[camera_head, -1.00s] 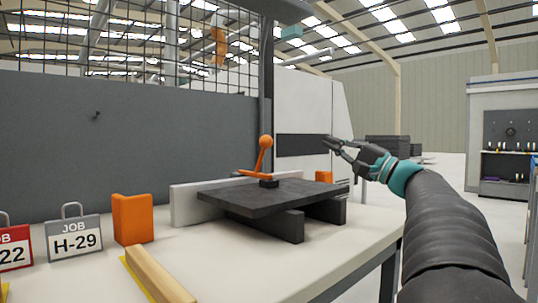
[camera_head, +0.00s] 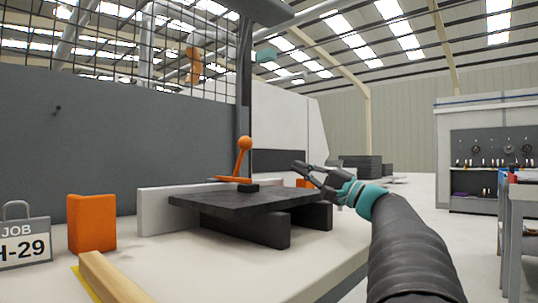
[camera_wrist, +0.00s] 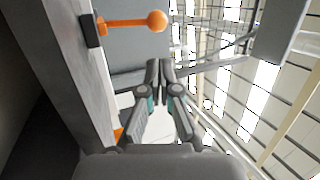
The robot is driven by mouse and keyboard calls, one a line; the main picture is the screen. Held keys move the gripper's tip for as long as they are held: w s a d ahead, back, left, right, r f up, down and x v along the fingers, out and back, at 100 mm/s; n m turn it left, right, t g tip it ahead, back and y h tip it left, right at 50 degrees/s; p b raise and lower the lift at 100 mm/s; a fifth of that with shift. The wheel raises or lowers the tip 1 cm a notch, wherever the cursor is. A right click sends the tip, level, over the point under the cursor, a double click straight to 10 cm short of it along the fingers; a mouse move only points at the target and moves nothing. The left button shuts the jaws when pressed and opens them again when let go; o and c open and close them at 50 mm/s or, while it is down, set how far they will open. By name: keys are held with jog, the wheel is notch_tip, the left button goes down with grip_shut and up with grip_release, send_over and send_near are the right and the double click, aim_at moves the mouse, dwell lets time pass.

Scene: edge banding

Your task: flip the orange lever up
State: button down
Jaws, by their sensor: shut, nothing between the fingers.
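The orange lever (camera_head: 242,158) has a round ball knob and stands on a small black base on top of the dark plate (camera_head: 235,199). In the head view it rises nearly upright, leaning slightly right, with an orange arm reaching left from its foot. In the wrist view the lever (camera_wrist: 128,23) shows at the upper left, its ball end pointing right. My gripper (camera_head: 298,170) is shut and empty. It is to the right of the lever, above the plate's right side, clearly apart from the lever. In the wrist view my fingertips (camera_wrist: 160,68) are together below the ball.
A white bar (camera_head: 155,212) runs behind the plate. An orange block (camera_head: 91,223), a grey job sign (camera_head: 24,243) and a wooden strip (camera_head: 113,279) are on the table's left. A small orange piece (camera_head: 304,183) is behind the plate's right end. A grey wall stands behind.

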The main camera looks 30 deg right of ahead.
jog(key=x, duration=1.3)
jog(key=shift+w+a+r+p, duration=0.2)
jog(key=shift+w+p, duration=0.1)
